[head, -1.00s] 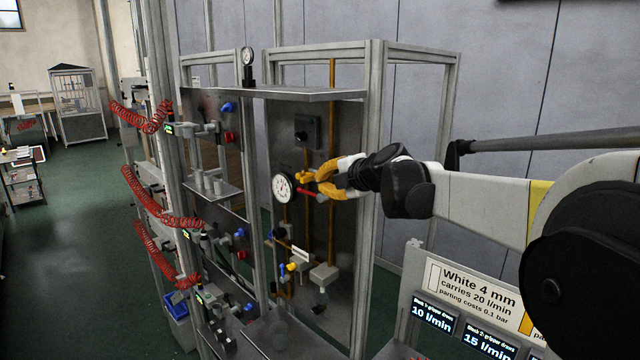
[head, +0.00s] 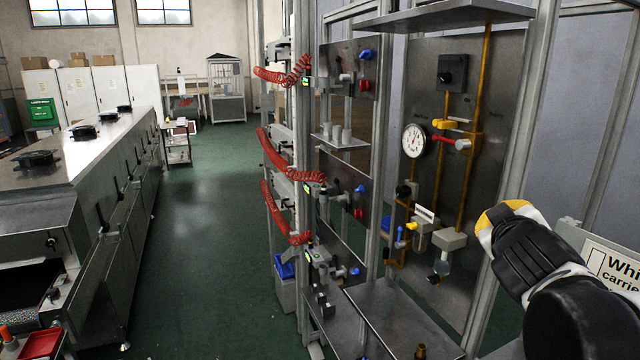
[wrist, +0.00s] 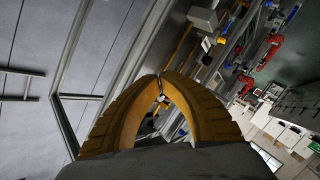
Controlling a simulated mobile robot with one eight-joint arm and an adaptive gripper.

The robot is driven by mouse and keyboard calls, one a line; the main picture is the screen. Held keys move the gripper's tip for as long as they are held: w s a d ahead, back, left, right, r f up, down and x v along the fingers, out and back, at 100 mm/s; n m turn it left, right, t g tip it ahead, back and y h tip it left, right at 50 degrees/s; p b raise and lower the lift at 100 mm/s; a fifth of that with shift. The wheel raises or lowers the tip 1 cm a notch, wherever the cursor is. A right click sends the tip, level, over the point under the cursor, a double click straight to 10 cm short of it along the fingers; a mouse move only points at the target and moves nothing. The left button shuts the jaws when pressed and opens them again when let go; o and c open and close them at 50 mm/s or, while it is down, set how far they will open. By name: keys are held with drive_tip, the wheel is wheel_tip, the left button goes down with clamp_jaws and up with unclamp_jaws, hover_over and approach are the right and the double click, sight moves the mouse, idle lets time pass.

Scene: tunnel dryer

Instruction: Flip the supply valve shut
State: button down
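A red lever (head: 450,141) sits on the orange pipe at the right of the white dial gauge (head: 413,141), on the grey panel (head: 425,85). It lies nearly level. A yellow handle (head: 445,124) is just above it. Which of these is the supply valve cannot be told from labels. My gripper (wrist: 162,76) shows yellow fingers in the wrist view, tips together with an empty gap behind them.
A yellow-and-white fitting (head: 424,222) and a grey box (head: 449,240) are below. Frame posts (head: 520,120) stand right of the panel. Red coiled hoses (head: 277,150) hang left. The green floor (head: 215,240) is open farther left.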

drive_tip(key=s+a+f+m+g+y+b, duration=0.1)
drive_tip(key=s+a+f+g+y+b, duration=0.1)
drive_tip(key=s+f, duration=0.4)
drive_tip(key=s+a+f+m+g+y+b, duration=0.1)
drive_tip(key=s+a+f, duration=0.5)
drive_tip(key=f, duration=0.9)
drive_tip(key=s+a+f+m+g+y+b, duration=0.1)
drive_tip(key=s+a+f+g+y+b, duration=0.2)
drive_tip(key=f, duration=0.8)
drive_tip(key=s+a+g+b, duration=0.1)
drive_tip(key=s+a+b, duration=0.1)
drive_tip(key=s, duration=0.1)
drive_tip(key=shift+s+a+f+m+g+b, duration=0.2)
drive_tip(key=shift+s+a+m+g+b, duration=0.1)
drive_tip(key=shift+m+b, duration=0.1)
